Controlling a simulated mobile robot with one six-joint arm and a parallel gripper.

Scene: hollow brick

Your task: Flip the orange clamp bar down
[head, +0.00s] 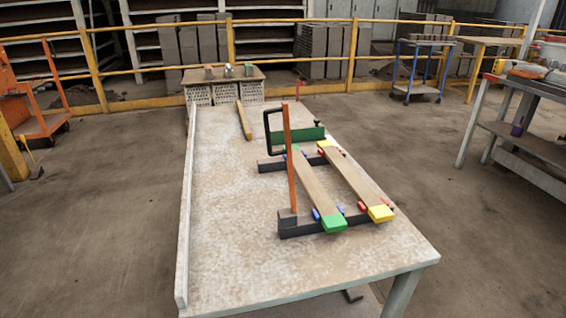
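The orange clamp bar (291,170) stands upright, leaning very slightly, at the left end of the front black rail (300,229) on the table. Its foot sits in a dark block (287,217) there. A black loop handle (267,125) sticks out to the left near its top. Two wooden slats with green (334,224) and yellow (380,213) end caps lie across the front and rear black rails, to the right of the bar. My gripper is not in view.
A long pale table (235,230) has a raised left edge (184,230) and free room left of the rails. A green block (298,136) stands behind the bar. A wooden strip (244,120) lies farther back. White crates (224,93) stand at the far end.

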